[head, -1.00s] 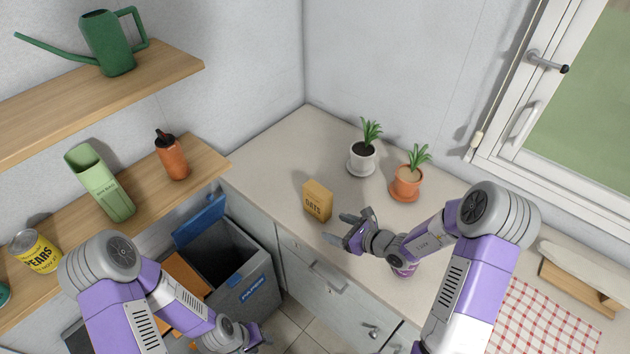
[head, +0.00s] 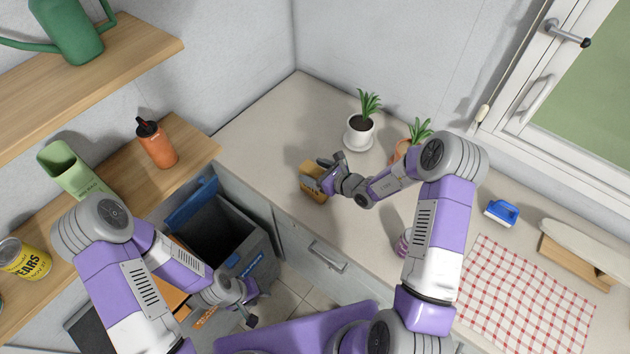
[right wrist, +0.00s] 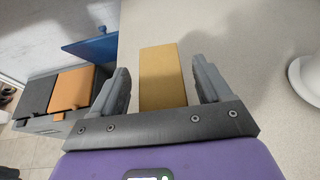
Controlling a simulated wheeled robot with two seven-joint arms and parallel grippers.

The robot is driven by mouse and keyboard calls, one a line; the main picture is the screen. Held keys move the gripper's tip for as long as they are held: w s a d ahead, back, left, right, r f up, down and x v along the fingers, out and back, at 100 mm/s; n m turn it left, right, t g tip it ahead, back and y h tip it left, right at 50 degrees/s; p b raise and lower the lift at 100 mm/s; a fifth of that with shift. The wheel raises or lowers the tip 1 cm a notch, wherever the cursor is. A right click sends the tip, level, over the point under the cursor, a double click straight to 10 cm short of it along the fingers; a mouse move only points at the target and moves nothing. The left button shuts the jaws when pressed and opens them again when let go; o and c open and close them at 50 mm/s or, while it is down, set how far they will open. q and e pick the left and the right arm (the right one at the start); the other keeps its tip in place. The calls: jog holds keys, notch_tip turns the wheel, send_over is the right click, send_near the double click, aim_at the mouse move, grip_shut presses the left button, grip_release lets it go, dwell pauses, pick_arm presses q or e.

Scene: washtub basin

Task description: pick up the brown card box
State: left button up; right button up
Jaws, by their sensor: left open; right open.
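The brown card box (head: 309,181), labelled as oats earlier, stands on the counter; my right gripper hides part of it. My right gripper (head: 322,174) is open at the box. In the right wrist view the box (right wrist: 162,75) lies between the two fingers of the open right gripper (right wrist: 161,68), with a gap visible on each side. My left gripper (head: 252,306) is open and empty, low in front of the cabinets near the bins.
A white potted plant (head: 360,133) and a terracotta potted plant (head: 401,150) stand behind the box. An open bin (head: 215,235) stands below left.

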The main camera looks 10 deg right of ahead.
jog(key=shift+w+f, duration=0.1)
jog(key=c, duration=1.3)
